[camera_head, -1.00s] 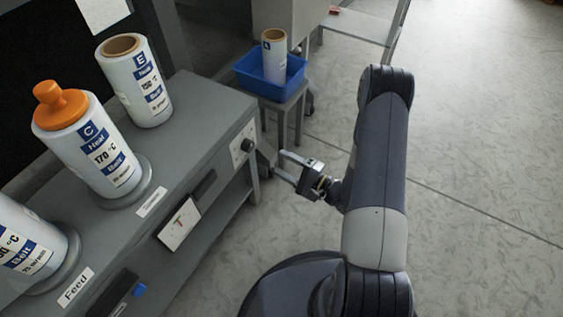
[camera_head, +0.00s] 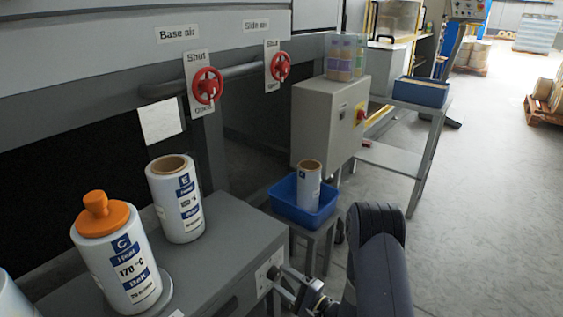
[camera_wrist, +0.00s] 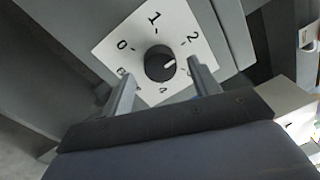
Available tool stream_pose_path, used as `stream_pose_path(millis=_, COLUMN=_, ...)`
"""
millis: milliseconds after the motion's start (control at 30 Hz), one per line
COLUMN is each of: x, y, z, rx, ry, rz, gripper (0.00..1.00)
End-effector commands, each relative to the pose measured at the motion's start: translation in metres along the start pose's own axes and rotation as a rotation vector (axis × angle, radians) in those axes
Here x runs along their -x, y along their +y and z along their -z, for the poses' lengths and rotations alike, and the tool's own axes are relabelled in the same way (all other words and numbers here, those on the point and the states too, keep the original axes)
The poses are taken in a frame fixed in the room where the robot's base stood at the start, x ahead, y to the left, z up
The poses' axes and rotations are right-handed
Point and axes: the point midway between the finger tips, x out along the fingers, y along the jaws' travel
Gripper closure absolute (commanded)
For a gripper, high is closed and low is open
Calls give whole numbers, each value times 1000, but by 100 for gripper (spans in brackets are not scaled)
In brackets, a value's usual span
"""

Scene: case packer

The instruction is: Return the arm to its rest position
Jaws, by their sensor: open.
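My gripper (camera_head: 283,281) is open and empty beside the right end of the grey bench (camera_head: 236,232), low in the head view. In the wrist view its two fingers (camera_wrist: 160,85) stand apart, with a black rotary knob (camera_wrist: 159,64) on a white numbered dial plate (camera_wrist: 118,46) seen between them. I cannot tell how far the fingertips are from the plate. The pointer mark on the knob faces right, between 2 and the partly hidden number below it. My arm folds down at the lower right of the head view.
Rolls C (camera_head: 122,262) and E (camera_head: 177,205) stand on the bench. A blue bin (camera_head: 288,200) with a roll (camera_head: 309,184) sits on a stool beyond. Red valve wheels (camera_head: 207,86) are on the machine. A grey cabinet (camera_head: 318,128) stands behind.

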Motion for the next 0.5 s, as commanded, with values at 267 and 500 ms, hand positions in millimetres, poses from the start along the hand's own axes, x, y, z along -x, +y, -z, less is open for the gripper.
stream_pose_path(millis=267, x=-14, y=0, z=0, rx=15, ry=0, rz=1, gripper=42)
stream_pose_path(millis=500, x=-14, y=0, z=0, rx=19, ry=0, rz=1, gripper=42)
